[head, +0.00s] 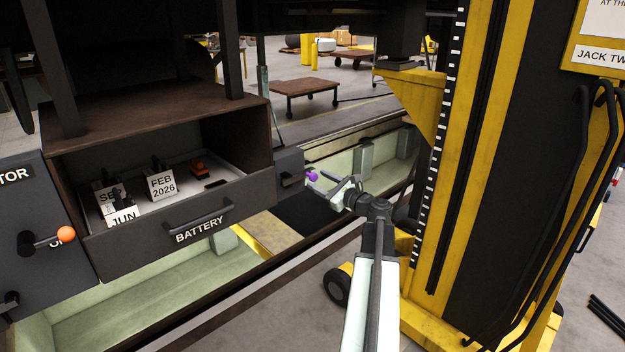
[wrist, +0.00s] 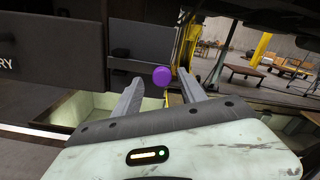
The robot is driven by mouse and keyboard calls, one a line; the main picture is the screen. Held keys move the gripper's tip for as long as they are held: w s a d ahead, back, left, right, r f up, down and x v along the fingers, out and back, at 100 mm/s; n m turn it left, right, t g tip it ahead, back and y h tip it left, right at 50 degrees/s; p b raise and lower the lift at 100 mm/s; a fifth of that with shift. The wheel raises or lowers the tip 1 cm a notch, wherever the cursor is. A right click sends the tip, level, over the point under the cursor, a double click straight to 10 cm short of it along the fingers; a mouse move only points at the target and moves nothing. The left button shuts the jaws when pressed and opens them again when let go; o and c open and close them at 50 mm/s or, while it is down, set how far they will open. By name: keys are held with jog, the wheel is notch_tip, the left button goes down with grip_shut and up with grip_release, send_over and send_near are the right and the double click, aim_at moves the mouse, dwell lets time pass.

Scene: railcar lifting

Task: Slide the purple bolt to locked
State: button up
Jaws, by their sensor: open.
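The purple bolt knob (head: 312,176) sticks out from a small dark grey box (head: 289,162) to the right of the battery drawer. In the wrist view the purple knob (wrist: 161,76) shows just beyond and between my two fingers, with a dark horizontal bar (wrist: 132,66) to its left. My gripper (head: 333,187) is open and empty, with its fingertips close to the knob on its right side. I cannot tell whether the fingers touch it. The bolt's locked mark is not readable in either view.
An open drawer labelled BATTERY (head: 180,222) holds dated tags at left. A yellow jack column (head: 470,150) rises close right of my arm. A pit (head: 150,285) lies below.

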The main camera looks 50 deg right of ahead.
aim_at(315, 178)
jog(key=shift+w+d, duration=0.15)
jog(key=shift+w, duration=0.8)
jog(key=shift+w+d, duration=0.15)
jog(key=shift+w, duration=0.75)
grip_shut()
